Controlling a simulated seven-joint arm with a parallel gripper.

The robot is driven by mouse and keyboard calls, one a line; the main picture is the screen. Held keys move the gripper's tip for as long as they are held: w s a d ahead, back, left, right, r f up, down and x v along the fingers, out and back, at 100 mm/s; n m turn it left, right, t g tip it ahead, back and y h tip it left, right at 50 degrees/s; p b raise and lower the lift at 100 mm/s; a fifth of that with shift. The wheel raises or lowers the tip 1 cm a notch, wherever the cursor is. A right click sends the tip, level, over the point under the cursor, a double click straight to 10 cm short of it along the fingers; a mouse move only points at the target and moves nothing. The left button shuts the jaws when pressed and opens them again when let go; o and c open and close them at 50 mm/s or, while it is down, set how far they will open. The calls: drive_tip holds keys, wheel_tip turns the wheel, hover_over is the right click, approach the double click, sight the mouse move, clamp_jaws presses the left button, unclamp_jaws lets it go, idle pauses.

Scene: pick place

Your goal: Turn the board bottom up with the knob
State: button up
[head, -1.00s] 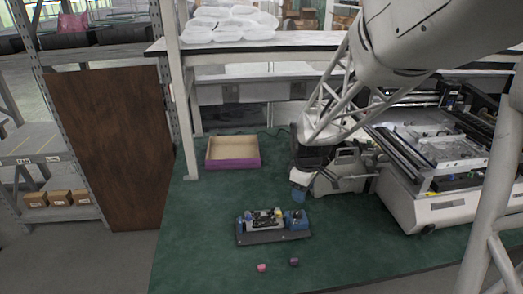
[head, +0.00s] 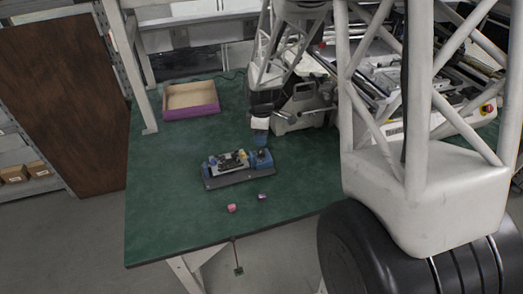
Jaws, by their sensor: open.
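The board (head: 229,161) sits in a fixture with a dark base (head: 240,179) in the middle of the green table. A blue block with a dark part on top, which may be the knob (head: 262,158), stands at the fixture's right end. My gripper (head: 260,137) is just behind and above that right end, pointing down; its bluish fingers are small in the head view. I see nothing held in it. Which face of the board is up is too small to tell.
A pink cube (head: 231,208) and a dark purple cube (head: 262,196) lie in front of the fixture. A shallow purple-sided box (head: 191,101) stands at the back left. A grey machine (head: 302,107) stands behind my gripper. The green table (head: 160,200) is clear at left.

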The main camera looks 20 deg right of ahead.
sight(262, 151)
drive_tip(key=shift+f, duration=0.1)
drive_tip(key=shift+f, duration=3.8)
drive_tip(key=c, duration=0.9)
drive_tip(key=shift+c, duration=0.2)
